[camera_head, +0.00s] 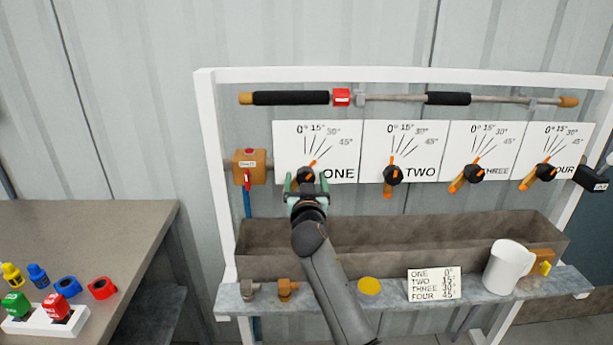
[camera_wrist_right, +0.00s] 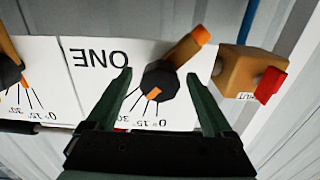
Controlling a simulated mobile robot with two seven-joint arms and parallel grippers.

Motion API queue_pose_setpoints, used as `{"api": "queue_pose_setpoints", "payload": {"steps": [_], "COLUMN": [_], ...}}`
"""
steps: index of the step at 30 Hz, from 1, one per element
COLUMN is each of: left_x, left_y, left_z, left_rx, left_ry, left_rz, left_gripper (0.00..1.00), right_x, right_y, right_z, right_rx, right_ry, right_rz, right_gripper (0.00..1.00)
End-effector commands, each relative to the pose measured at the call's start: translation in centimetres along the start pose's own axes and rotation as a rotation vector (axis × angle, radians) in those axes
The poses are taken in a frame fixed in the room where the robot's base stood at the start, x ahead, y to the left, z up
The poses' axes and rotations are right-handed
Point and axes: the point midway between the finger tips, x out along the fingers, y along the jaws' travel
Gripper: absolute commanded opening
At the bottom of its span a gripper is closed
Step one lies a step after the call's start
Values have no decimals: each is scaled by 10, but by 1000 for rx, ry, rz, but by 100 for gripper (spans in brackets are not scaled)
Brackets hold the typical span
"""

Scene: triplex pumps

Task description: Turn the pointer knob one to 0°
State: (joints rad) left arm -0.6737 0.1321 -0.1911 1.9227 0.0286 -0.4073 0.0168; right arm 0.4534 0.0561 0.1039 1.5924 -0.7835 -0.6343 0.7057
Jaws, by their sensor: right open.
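Pointer knob one (camera_wrist_right: 160,80) is a black knob with an orange pointer and a long orange handle, in front of the white ONE scale plate (camera_head: 340,172). Its orange tip (camera_head: 312,163) points up and to the right in the head view, off the 0° line; the exact angle is hard to read. My right gripper (camera_head: 305,184) is at the knob and partly hides it in the head view. In the wrist view, which is upside down, the open fingers (camera_wrist_right: 158,82) stand on either side of the knob, with gaps visible. My left gripper is out of view.
Knobs two (camera_head: 393,175), three (camera_head: 472,173) and four (camera_head: 545,172) stand in a row to the right. An orange-brown valve box (camera_head: 250,166) with a red handle is close on the left. Below are a trough (camera_head: 400,237) and a shelf with a white mug (camera_head: 506,268) and card (camera_head: 434,284).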

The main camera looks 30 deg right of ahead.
Motion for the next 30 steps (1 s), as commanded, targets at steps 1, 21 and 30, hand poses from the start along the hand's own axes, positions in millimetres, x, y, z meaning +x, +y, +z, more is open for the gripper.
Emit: {"api": "queue_pose_setpoints", "payload": {"steps": [1, 21, 30], "left_x": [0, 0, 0], "left_y": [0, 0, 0], "left_z": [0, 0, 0], "left_rx": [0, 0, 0], "left_ry": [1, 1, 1], "left_rz": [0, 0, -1], "left_gripper": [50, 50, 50], "right_x": [0, -1, -1], "right_y": [0, -1, -1], "right_z": [0, 0, 0], "right_rx": [0, 0, 0], "right_ry": [0, 0, -1], "right_rz": [0, 1, 1], "right_gripper": [86, 56, 22]}}
